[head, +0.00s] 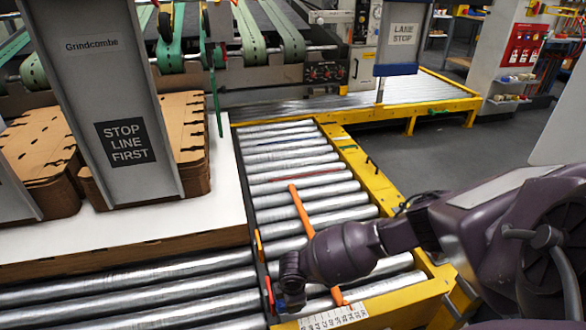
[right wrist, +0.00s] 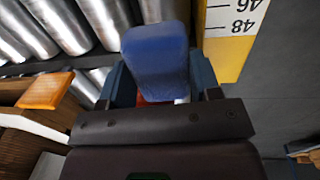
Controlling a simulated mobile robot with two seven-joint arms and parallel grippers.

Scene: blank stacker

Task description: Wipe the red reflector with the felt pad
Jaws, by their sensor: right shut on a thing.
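The red reflector (head: 269,287) is a small upright strip on the dark rail between the two roller beds in the head view. My right gripper (head: 284,303) is right beside it, low in the head view. In the right wrist view my right gripper (right wrist: 158,88) is shut on a blue felt pad (right wrist: 157,55), which juts out beyond the fingers. A small red patch shows just below the pad there, mostly hidden by pad and fingers. I cannot tell whether the pad touches the reflector. My left gripper is not in view.
An orange reflector (head: 259,245) sits farther along the same rail. An orange bar (head: 301,211) lies over the rollers, partly behind my right arm. A yellow frame (head: 362,177) with a ruler strip (head: 334,318) edges the rollers. Cardboard stacks (head: 190,140) stand at left.

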